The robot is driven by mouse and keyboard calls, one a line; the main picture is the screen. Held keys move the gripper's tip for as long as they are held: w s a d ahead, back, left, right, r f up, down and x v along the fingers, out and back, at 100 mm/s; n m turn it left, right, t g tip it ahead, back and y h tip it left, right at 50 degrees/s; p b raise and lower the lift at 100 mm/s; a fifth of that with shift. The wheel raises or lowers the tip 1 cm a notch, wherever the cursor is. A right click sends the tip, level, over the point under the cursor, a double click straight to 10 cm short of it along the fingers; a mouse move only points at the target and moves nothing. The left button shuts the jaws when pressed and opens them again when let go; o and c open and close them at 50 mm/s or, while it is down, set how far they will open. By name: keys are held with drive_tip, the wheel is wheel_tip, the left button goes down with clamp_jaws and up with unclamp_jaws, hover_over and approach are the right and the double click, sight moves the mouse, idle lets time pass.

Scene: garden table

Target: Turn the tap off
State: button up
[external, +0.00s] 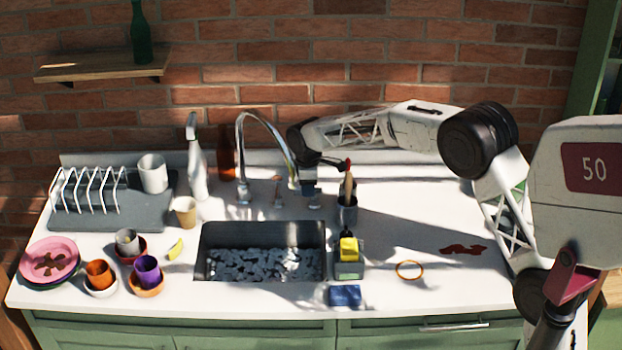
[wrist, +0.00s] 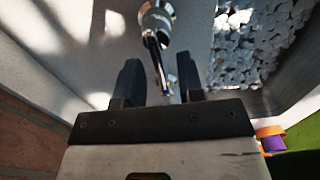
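The chrome tap (external: 241,150) stands behind the sink (external: 212,238), its curved spout arching over to the right. Small chrome fittings stand on the counter beside it, one of them (external: 278,192) to the right of the spout's base. My gripper (external: 308,188) is low over the counter behind the sink, right of the spout. In the wrist view, my gripper (wrist: 160,80) is open, with a chrome rod-like part (wrist: 157,50) of the tap running between its two dark fingers. I cannot tell whether either finger touches it. Flowing water cannot be made out.
The sink holds grey-white lumps (external: 262,265). A utensil pot (external: 347,212) stands close to the right of my gripper. A tall white bottle (external: 196,165) and a paper cup (external: 185,212) stand to the left. A sponge holder (external: 348,268) is right of the sink.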

drive_tip(key=shift+r, duration=3.4)
